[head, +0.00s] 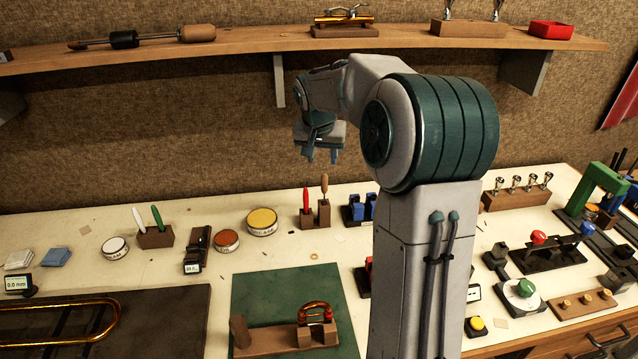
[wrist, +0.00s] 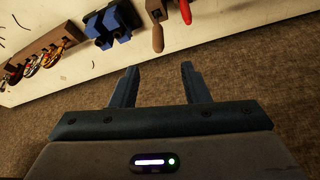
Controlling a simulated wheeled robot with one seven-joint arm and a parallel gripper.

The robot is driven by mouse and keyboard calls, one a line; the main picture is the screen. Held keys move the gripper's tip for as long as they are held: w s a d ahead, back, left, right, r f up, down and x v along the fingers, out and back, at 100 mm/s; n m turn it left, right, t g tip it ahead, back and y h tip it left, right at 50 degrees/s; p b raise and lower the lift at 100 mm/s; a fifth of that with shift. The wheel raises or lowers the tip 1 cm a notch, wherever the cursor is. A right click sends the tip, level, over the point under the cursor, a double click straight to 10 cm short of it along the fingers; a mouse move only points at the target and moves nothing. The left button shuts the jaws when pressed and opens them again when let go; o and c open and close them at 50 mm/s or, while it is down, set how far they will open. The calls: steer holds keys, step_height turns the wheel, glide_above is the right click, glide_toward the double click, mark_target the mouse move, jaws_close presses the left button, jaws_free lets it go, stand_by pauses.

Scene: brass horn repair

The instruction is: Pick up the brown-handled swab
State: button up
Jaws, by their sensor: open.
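A brown-handled tool (head: 324,186), which looks like the swab, stands upright in a small dark wooden block (head: 315,216) near the back of the bench. A red-handled tool (head: 305,200) stands beside it on the left. In the wrist view the brown handle (wrist: 157,38) shows beyond the gap between my fingers, with the red handle (wrist: 185,11) to its right. My gripper (head: 322,157) is open and empty, above the brown handle and apart from it. The lower part of the swab is hidden in the block.
A blue fixture (head: 355,209) stands close right of the block. A yellow-lidded tin (head: 262,221) is to its left. A shelf (head: 270,42) runs along the wall above, carrying a brown-handled rod (head: 198,33). Another block (head: 155,237) holds white and green handles.

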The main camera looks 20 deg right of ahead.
mark_target(325, 185)
steer(key=p+x, duration=0.1)
steer(key=x, duration=0.6)
steer(key=shift+s+d+f, duration=0.1)
steer(key=shift+d+f, duration=0.05)
steer(key=shift+d, duration=0.05)
steer(key=shift+a+p+x, duration=0.2)
steer(key=shift+p+x, duration=0.65)
steer(key=shift+x, duration=2.1)
steer(key=shift+s+f, duration=0.1)
steer(key=shift+s, duration=0.15)
steer(key=shift+c, duration=0.3)
jaws_close()
